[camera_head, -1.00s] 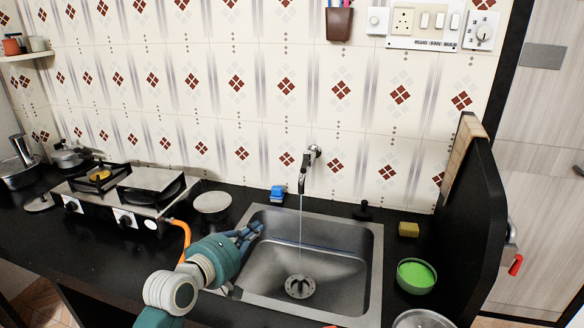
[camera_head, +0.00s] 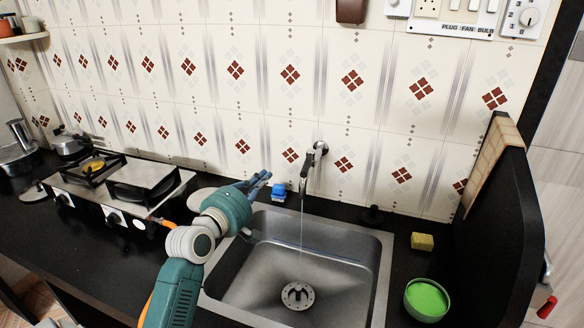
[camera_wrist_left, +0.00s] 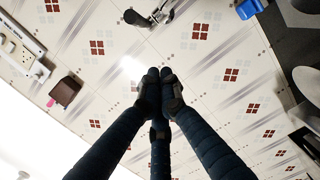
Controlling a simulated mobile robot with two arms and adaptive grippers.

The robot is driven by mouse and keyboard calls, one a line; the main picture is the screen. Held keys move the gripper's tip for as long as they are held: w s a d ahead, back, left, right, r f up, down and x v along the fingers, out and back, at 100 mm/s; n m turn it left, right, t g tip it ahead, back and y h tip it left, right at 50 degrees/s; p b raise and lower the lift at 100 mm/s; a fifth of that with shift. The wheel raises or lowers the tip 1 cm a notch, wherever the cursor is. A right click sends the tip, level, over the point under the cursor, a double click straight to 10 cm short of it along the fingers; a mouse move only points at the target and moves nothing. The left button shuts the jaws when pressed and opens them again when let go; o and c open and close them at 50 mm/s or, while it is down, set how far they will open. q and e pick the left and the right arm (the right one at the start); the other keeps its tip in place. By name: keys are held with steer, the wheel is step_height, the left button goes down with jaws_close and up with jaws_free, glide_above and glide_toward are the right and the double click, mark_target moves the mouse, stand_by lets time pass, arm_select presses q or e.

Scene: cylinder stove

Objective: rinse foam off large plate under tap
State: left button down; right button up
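The tap (camera_head: 312,165) on the tiled wall is running. A thin stream of water falls into the steel sink (camera_head: 385,270) near its drain. A round pale plate-like disc (camera_head: 198,197) lies on the counter left of the sink, partly hidden by my left arm; I cannot tell whether it is the large plate, and no foam shows on it. My left gripper (camera_head: 262,181) is above the sink's back left corner, left of the tap. In the left wrist view its fingertips (camera_wrist_left: 160,78) are together with nothing between them, and the tap (camera_wrist_left: 150,14) shows beyond. My right gripper is not in view.
A blue item (camera_head: 279,192) stands behind the sink, close to my left gripper. A yellow sponge (camera_head: 422,241) and a green bowl (camera_head: 427,300) lie right of the sink, beside a dark partition (camera_head: 500,230). A stove (camera_head: 120,190) stands at the left.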

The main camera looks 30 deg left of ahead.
arm_select(q)
steer(key=w+p, duration=0.1)
steer(key=w, duration=0.7)
steer(key=d+p, duration=0.1)
steer(key=w+d+f+p, duration=0.1)
steer(key=d, duration=0.1)
steer(key=d+p, duration=0.1)
steer(key=d, duration=0.1)
steer(key=shift+w+f, duration=0.15)
steer(key=shift+w, duration=0.05)
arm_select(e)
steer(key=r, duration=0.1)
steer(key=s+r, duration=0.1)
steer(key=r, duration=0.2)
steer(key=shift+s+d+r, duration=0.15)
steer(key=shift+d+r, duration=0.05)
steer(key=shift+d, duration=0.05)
